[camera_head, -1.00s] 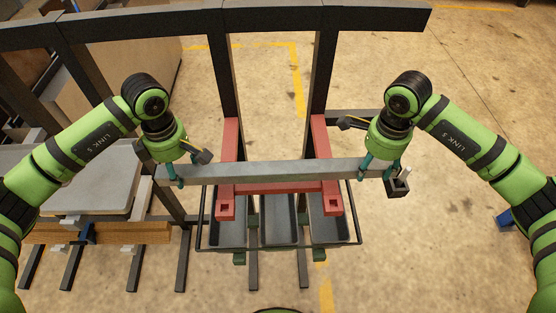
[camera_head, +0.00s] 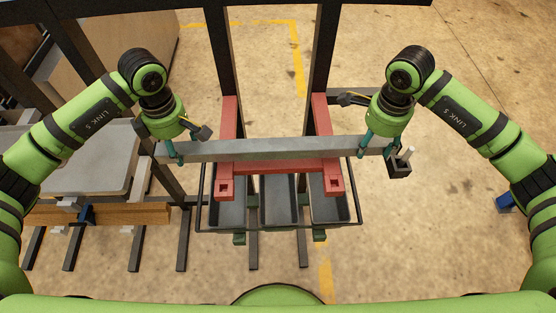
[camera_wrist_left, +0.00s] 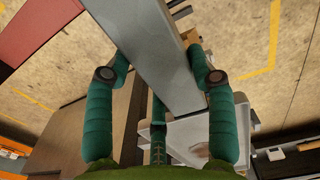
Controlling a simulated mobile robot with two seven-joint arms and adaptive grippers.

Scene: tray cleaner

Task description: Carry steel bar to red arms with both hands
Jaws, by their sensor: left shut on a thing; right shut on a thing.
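The long grey steel bar (camera_head: 275,149) is held level across the middle of the head view. My left gripper (camera_head: 175,155) is shut on its left end. My right gripper (camera_head: 376,147) is shut near its right end. The two red arms (camera_head: 228,138) reach forward from the dark frame, and the bar passes across above them in the head view. Whether the bar touches them cannot be told. In the left wrist view the bar (camera_wrist_left: 158,50) runs between the teal fingers (camera_wrist_left: 160,75), and a red piece (camera_wrist_left: 30,30) shows at the upper left.
A rack of dark trays (camera_head: 279,205) hangs under the red arms. Dark uprights (camera_head: 222,55) stand behind them. A table with a grey tray (camera_head: 90,158) and a wooden beam (camera_head: 135,213) is at the left. Open floor lies to the right.

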